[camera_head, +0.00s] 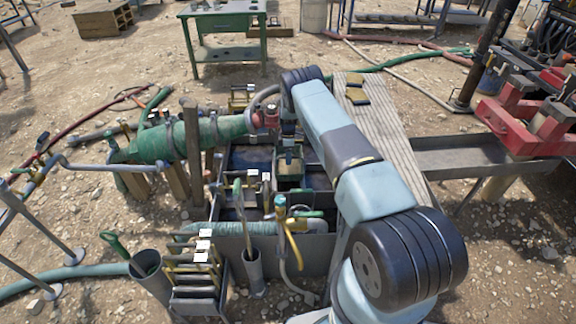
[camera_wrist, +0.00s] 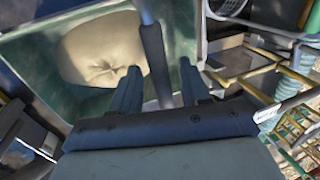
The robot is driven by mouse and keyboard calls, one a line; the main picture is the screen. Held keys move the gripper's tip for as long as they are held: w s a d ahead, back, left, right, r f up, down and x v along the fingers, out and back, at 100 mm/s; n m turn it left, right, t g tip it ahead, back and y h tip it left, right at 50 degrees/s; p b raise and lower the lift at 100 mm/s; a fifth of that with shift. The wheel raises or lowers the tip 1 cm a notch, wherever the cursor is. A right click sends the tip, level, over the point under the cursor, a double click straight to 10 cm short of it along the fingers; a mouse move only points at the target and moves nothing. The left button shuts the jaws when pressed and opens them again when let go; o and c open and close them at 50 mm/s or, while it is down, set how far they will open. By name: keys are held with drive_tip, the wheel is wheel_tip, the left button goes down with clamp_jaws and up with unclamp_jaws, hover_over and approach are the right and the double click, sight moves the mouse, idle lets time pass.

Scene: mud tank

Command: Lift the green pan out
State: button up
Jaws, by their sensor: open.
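The green pan (camera_head: 291,169) sits in the mud tank, below the end of my arm. In the wrist view the green pan (camera_wrist: 75,102) fills the upper left, with a pale beige lump (camera_wrist: 100,48) inside it. A dark bar (camera_wrist: 154,55), which looks like the pan's handle, rises across it. My gripper (camera_wrist: 158,82) is open, with one finger on each side of the bar. I cannot tell whether the fingers touch it. In the head view my gripper (camera_head: 289,138) is small and partly hidden by my arm.
The tank's front wall (camera_head: 290,250) stands close, with pipes and a yellow-handled valve (camera_head: 293,240) near it. A thick green pipe (camera_head: 190,140) enters from the left. A ribbed board (camera_head: 385,125) lies right of the tank. A green table (camera_head: 228,30) stands behind.

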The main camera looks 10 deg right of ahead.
drive_tip(key=shift+f, duration=0.15)
clamp_jaws()
idle(0.4)
idle(1.0)
